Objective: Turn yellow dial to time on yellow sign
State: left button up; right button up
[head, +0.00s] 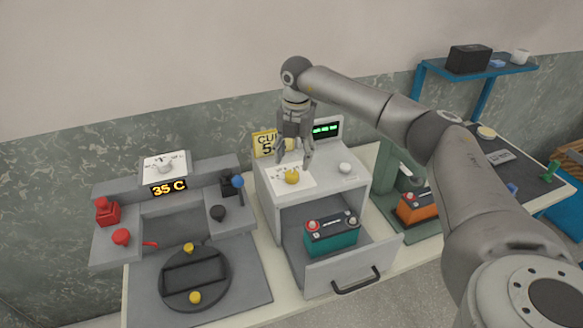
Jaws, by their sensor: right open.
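The yellow dial (292,177) sits on a white marked plate on top of a grey box (266,200). The yellow sign (264,143) stands behind it. Its text starts with "CU" and "5", and the rest is hidden behind my gripper. My right gripper (294,163) points down just above and behind the dial, with its fingers apart and nothing between them. I cannot tell whether a finger touches the dial. My left gripper is not in view.
A green display (326,130) and a white knob (345,168) are on the box. Its drawer (355,268) is open below, with a teal battery (331,235) inside. A station at left shows "35 C" (169,188). An orange battery (418,207) is at right.

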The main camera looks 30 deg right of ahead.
aim_at(292, 174)
jog(key=f, duration=0.3)
jog(key=f+p, duration=0.1)
jog(key=f, duration=0.1)
jog(key=shift+w+a, duration=0.1)
jog(key=shift+w, duration=0.25)
jog(key=shift+f, duration=0.75)
jog(key=shift+c, duration=1.5)
jog(key=c, duration=0.5)
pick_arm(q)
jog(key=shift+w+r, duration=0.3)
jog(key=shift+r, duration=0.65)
pick_arm(e)
jog(key=shift+c, duration=1.1)
